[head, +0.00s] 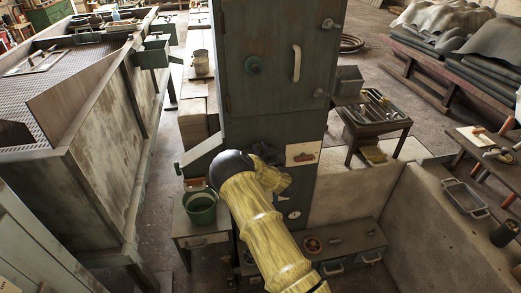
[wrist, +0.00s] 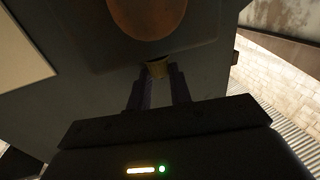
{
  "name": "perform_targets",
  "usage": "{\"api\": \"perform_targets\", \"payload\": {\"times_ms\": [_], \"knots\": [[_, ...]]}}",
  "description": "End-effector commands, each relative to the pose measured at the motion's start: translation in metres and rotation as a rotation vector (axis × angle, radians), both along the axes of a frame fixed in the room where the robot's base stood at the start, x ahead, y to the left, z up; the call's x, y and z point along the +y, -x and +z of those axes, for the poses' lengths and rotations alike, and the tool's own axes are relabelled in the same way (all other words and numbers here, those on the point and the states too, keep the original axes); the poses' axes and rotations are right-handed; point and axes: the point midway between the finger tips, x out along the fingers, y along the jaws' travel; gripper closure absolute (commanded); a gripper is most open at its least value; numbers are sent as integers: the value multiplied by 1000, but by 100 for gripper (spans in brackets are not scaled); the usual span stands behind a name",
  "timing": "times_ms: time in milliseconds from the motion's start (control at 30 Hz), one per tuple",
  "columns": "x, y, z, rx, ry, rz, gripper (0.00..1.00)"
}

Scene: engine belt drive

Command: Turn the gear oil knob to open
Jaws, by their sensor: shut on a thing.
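In the wrist view, my gripper (wrist: 158,82) has its two dark fingers shut on a small brass-coloured piece, which looks like the gear oil knob (wrist: 157,67). It sits at the lower edge of a dark, rounded housing, below a brown round disc (wrist: 147,14). The fingers cover part of the knob, and its turn angle cannot be told. In the head view, my yellow arm reaches to the lower front of the tall grey-green cabinet (head: 270,110) and hides the knob and fingertips.
A green bucket (head: 200,208) stands left of my arm. A low bench (head: 345,238) is at right, beside a concrete wall (head: 425,225). A tool table (head: 377,112) stands behind.

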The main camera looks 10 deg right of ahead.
Motion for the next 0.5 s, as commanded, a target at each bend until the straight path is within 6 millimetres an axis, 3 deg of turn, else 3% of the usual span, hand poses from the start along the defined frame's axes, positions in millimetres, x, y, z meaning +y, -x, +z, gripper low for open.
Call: {"api": "perform_targets", "payload": {"times_ms": [500], "knots": [[9, 0, -4, -2, -3, -299, 100]]}}
